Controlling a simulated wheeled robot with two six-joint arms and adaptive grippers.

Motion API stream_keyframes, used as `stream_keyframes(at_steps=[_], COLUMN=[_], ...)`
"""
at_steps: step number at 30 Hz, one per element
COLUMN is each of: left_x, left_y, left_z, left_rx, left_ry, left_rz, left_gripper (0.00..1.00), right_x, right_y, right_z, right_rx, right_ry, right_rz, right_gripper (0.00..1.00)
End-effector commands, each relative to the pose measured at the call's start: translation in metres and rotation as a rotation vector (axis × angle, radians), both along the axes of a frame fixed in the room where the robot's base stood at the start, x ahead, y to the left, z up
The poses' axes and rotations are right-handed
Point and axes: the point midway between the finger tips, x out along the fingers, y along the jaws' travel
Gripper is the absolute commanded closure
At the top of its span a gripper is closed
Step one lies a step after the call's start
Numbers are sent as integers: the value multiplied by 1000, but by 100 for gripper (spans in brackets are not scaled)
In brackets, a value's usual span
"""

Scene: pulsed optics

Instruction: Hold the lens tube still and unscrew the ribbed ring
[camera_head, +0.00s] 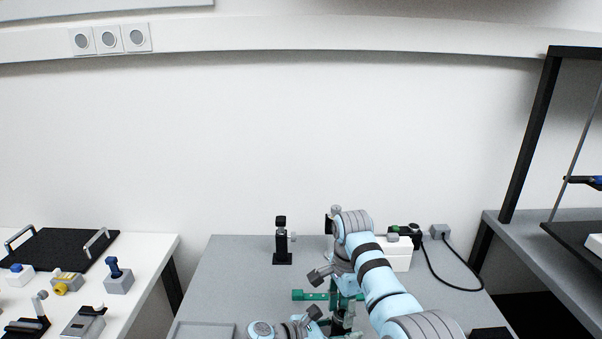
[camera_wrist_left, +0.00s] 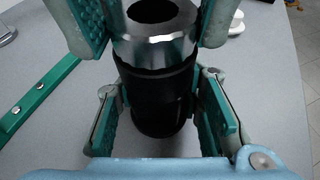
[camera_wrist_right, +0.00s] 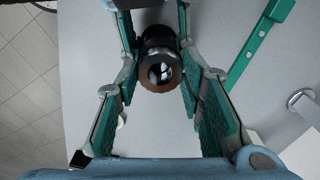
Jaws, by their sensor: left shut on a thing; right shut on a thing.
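The black lens tube (camera_wrist_left: 158,95) has a shiny silver ring (camera_wrist_left: 152,47) at its upper end, with a dark opening. The tube's end with glass shows in the right wrist view (camera_wrist_right: 161,69). My left gripper (camera_wrist_left: 160,118) is shut on the black tube below the ring, one green pad on each side. My right gripper (camera_wrist_right: 158,72) is shut on the ring; its pads flank the ring in the left wrist view. Any ribs on the ring cannot be made out. In the head view the arms hide most of the tube and ring.
A black post (camera_head: 282,242) stands at the table's back. A green bar (camera_head: 312,295) lies near the grippers. A white box (camera_head: 401,259) and a cabled grey block (camera_head: 440,232) are behind my right arm. A grey tray (camera_head: 205,330) is front left. Table at left of the post is clear.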

Motion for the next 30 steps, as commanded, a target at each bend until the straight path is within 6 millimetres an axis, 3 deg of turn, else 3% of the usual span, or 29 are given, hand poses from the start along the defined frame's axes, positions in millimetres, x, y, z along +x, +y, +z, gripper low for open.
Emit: stream_keyframes(at_steps=[6, 12, 20, 27, 30], left_x=[0, 0, 0, 0, 1], left_y=[2, 2, 2, 2, 2], left_z=[-3, -3, -2, -2, -2], left_rx=[3, 3, 3, 2, 2], left_ry=[6, 6, 4, 4, 4], left_rz=[3, 4, 4, 4, 4], left_gripper=[100, 100, 100, 100, 100], right_x=[-2, -2, -2, -1, -1], right_y=[0, -1, -2, -2, -3], right_z=[-2, -1, -2, -1, -1], right_rx=[-1, 2, 2, 5, 5], right_ry=[8, 13, 15, 19, 19], right_rz=[14, 373, 422, 812, 838], right_gripper=[94, 94, 94, 94, 94])
